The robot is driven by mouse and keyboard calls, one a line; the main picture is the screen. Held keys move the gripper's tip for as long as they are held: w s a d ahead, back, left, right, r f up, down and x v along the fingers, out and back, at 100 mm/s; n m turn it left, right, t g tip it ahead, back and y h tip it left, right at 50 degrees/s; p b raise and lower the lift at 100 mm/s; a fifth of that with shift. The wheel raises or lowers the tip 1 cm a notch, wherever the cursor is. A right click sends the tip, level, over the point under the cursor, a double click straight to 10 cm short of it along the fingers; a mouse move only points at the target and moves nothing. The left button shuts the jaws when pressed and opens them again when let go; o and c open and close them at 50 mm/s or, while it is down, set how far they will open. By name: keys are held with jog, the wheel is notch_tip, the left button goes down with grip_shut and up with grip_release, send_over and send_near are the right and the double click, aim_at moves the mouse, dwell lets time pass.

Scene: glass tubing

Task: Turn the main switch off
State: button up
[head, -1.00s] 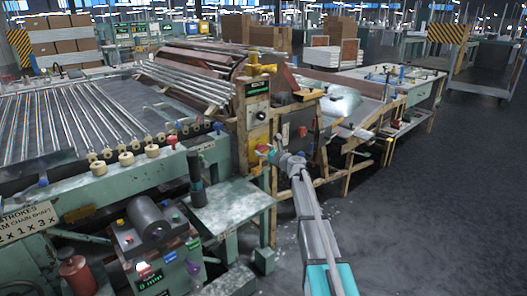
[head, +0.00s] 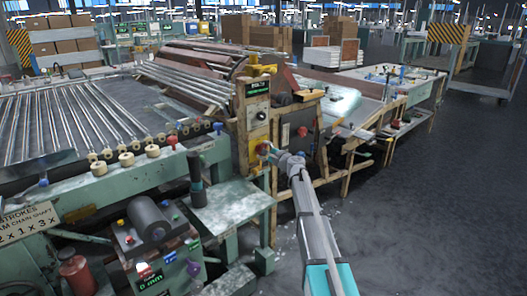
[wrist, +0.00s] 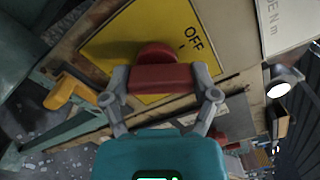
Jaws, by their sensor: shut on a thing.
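The main switch is a red handle (wrist: 160,79) on a yellow plate (wrist: 112,42) marked "OFF" in the wrist view. The word sits up and to the right of the handle. My gripper (wrist: 160,82) has one finger at each end of the handle's red bar and is shut on it. The bar lies across the wrist view, nearly level. In the head view my gripper (head: 268,152) is at the yellow plate (head: 259,133) on the upright panel post. There it mostly hides the red handle, and the handle's angle cannot be told.
A yellow lever (wrist: 70,91) sticks out left of the switch in the wrist view. In the head view a green machine table (head: 235,207) stands left of my arm, and a wooden-framed bench (head: 345,160) stands behind it. The floor (head: 430,220) at right is clear.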

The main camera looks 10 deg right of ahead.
jog(key=n, duration=0.6)
jog(key=shift+a, duration=0.1)
dwell(0.6)
jog(key=o, duration=1)
jog(key=shift+s, duration=0.15)
jog(key=v, duration=1.2)
